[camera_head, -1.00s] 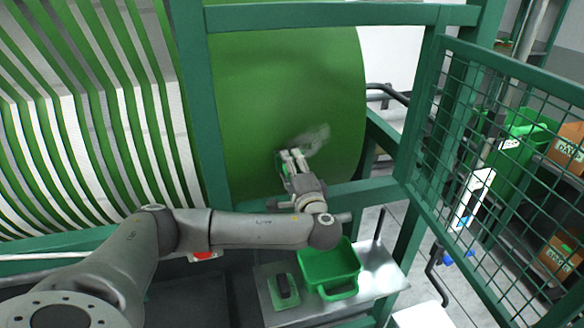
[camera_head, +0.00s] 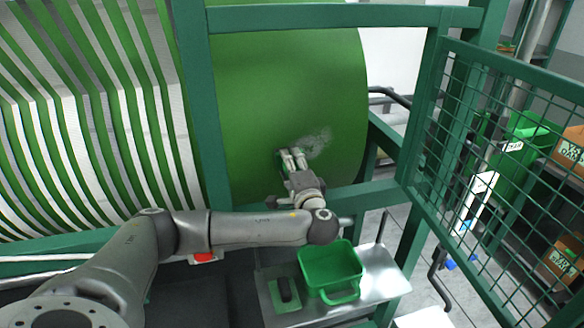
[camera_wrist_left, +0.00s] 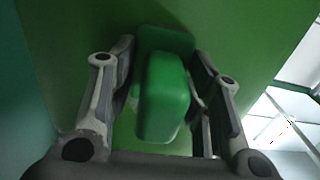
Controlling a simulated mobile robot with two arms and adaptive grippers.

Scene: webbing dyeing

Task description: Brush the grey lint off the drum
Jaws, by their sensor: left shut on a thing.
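The big green drum (camera_head: 285,95) fills the framed opening in the head view. A patch of grey lint (camera_head: 318,142) clings to its face, just up and right of my left gripper (camera_head: 291,160). My left gripper is at the drum's lower part. In the left wrist view, the left gripper (camera_wrist_left: 163,95) is shut on a green block-like brush (camera_wrist_left: 163,100), with a finger on each side. The brush's far side faces the green drum surface; whether it touches is hard to tell. My right gripper does not show.
A green frame (camera_head: 205,110) surrounds the drum opening. A metal shelf (camera_head: 375,285) below holds a green bin (camera_head: 330,268) and a green pad with a dark handle (camera_head: 285,290). An open mesh door (camera_head: 490,150) stands at right. White and green webbing (camera_head: 90,110) hangs at left.

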